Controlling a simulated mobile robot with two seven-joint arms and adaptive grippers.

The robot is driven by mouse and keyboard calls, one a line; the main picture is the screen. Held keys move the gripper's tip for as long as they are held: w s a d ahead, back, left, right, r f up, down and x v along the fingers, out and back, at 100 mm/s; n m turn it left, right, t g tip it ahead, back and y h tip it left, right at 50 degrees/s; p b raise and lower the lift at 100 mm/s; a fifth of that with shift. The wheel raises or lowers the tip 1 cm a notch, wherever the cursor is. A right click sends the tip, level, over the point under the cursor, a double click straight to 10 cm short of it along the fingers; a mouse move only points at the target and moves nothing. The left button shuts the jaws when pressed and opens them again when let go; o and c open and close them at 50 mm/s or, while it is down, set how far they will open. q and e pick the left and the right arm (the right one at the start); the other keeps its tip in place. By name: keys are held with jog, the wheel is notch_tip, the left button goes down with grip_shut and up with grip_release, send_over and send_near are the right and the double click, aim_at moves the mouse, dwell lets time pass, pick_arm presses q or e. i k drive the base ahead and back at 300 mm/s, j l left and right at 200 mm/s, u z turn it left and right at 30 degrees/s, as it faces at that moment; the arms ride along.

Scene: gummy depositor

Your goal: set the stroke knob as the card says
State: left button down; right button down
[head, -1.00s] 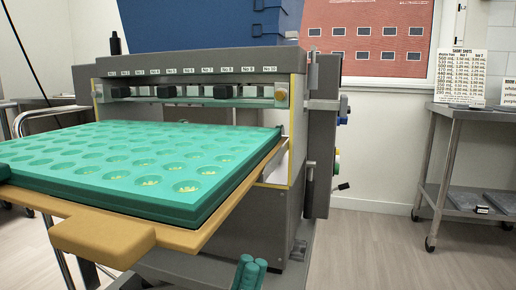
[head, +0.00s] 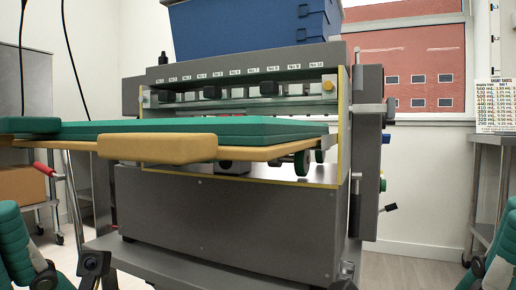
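The gummy depositor (head: 230,215) stands in the middle of the head view, a grey machine with a blue hopper (head: 245,30) on top. A dark handle with a black tip (head: 388,207) sticks out low on its right side. A blue part (head: 389,140) and a green and yellow part (head: 383,177) sit above it. I cannot tell which of these is the stroke knob. A card with a table of numbers (head: 497,105) stands at the far right, cut by the picture edge and too small to read surely.
A grey side table (head: 487,190) stands at the right below the card. A cardboard box (head: 22,185) is at the left. Floor is clear between depositor and side table.

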aim_at(386, 138)
jog(key=l+z, duration=0.3)
jog(key=l, duration=1)
